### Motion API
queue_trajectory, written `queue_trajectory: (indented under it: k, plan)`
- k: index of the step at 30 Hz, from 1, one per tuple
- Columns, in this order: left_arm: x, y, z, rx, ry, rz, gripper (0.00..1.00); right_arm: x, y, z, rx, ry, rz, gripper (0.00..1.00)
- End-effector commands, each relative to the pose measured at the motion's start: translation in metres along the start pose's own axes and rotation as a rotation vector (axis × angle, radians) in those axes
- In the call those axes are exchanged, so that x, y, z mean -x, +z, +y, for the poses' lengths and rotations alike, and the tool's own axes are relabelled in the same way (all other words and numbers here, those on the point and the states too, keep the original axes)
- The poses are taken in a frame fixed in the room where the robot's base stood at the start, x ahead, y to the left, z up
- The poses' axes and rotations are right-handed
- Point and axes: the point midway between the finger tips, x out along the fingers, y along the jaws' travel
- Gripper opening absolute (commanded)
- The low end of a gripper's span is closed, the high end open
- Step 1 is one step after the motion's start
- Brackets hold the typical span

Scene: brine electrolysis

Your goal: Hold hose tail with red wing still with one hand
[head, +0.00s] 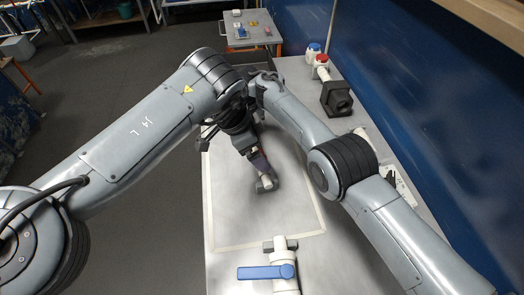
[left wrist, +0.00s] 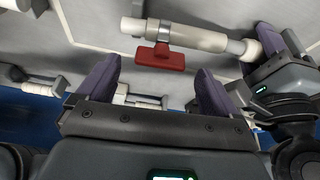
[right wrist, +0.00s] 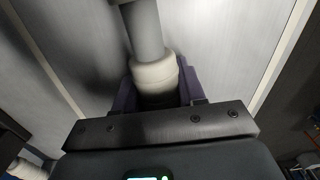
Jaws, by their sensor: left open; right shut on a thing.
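The hose tail (left wrist: 200,38) is a pale grey-white tube with a red wing (left wrist: 160,57) on a clamp near its left end in the left wrist view. My right gripper (left wrist: 270,45) is shut on the tube's other end. In the right wrist view a white collar (right wrist: 157,72) sits between the fingers of my right gripper (right wrist: 153,95), with the grey tube running away from it. My left gripper (left wrist: 152,82) is open and empty, its purple fingers apart from the tube and the wing. In the head view the arms meet over the bench and largely hide the hose tail.
A valve with a blue lever (head: 266,271) is at the bench's near edge. A dark block (head: 337,97) and fittings with red (head: 320,60) and blue (head: 314,47) caps stand along the right side. A blue wall is close on the right. The light-bordered bench area (head: 230,215) is mostly clear.

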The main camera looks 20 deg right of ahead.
Motion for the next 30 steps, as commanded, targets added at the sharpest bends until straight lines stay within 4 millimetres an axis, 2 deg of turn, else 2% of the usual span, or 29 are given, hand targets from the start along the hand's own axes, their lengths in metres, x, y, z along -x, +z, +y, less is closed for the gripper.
queue_trajectory:
  k: [3,9,22,30]
  plan:
    - [-0.012,0.001,0.0,0.001,0.001,-0.001,0.94,0.0,0.0,0.0,0.0,0.0,0.0,0.0]
    - [-0.023,0.0,0.0,0.001,0.0,-0.001,0.94,0.0,0.0,0.0,0.0,0.0,0.0,0.0]
    - [-0.026,0.0,0.0,0.001,-0.001,0.0,0.94,0.0,0.0,0.0,0.0,0.0,0.0,0.0]
    - [-0.026,0.0,0.0,0.001,0.0,0.0,0.52,0.0,0.0,0.0,0.0,0.0,0.0,0.0]
